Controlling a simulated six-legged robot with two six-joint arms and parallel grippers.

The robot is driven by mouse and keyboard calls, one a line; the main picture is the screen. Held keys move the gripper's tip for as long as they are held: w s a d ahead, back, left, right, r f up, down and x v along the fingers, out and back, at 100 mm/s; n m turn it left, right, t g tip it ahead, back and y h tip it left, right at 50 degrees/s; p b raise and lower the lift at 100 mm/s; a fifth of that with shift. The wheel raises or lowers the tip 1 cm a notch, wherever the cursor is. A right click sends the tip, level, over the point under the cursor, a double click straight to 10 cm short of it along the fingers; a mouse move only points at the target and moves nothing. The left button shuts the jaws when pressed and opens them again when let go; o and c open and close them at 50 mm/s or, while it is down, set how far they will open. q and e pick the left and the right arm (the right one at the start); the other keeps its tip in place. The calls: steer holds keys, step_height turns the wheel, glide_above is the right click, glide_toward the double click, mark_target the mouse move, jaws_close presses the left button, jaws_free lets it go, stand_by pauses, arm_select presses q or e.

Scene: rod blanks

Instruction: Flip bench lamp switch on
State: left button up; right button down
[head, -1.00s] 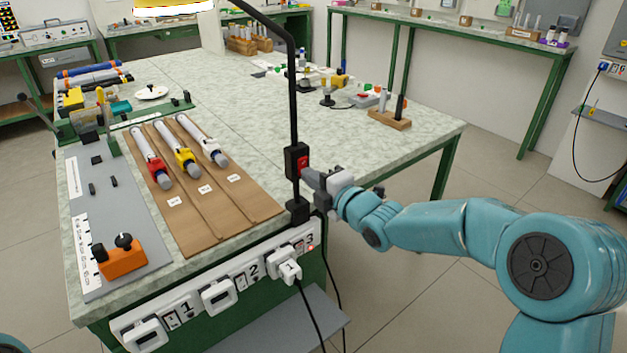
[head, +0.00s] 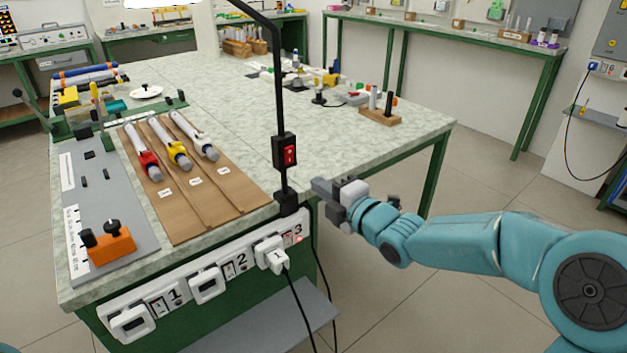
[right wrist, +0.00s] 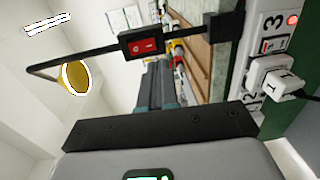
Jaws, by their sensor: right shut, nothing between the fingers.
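The bench lamp's black post (head: 280,90) rises from the bench's near right corner. Its black switch box with a red rocker (head: 290,153) faces me, unobstructed. The switch also shows in the right wrist view (right wrist: 143,44). There the lamp head (right wrist: 76,77) is bright yellow with a white rim; in the head view only its white, glowing lower edge (head: 155,3) shows at the top. My right gripper (head: 317,184) is shut and empty, below and right of the switch, apart from it. My left gripper is out of view.
A white plug (head: 271,254) sits in socket 3 of the front power strip, beside a red indicator light (head: 299,239). Its cable hangs down. Rods lie on a brown board (head: 212,215) left of the post. Free floor lies right of the bench.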

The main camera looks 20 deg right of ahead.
steer(key=v, duration=0.2)
steer(key=f+v, duration=0.1)
steer(key=v, duration=0.2)
steer(key=shift+s+d, duration=0.15)
steer(key=shift+s, duration=0.1)
steer(key=s+a+f+m+g, duration=0.2)
steer(key=a+f+g, duration=0.1)
steer(key=f, duration=0.9)
steer(key=s+a+f+m+g, duration=0.2)
steer(key=a+f+g, duration=0.15)
steer(key=f, duration=0.75)
steer(key=s+a+f+m+g+h, duration=0.15)
steer(key=s+f+m+g, duration=0.35)
steer(key=s+f+m, duration=0.55)
steer(key=s+a+f+m+g, duration=0.2)
steer(key=s+f+m+g, duration=0.2)
steer(key=s+f+m, duration=0.65)
step_height(320, 180, up, 22)
steer(key=s+n+p, duration=0.1)
steer(key=s+p, duration=0.1)
steer(key=p, duration=1.8)
steer(key=shift+s+r, duration=0.15)
steer(key=shift+r, duration=0.1)
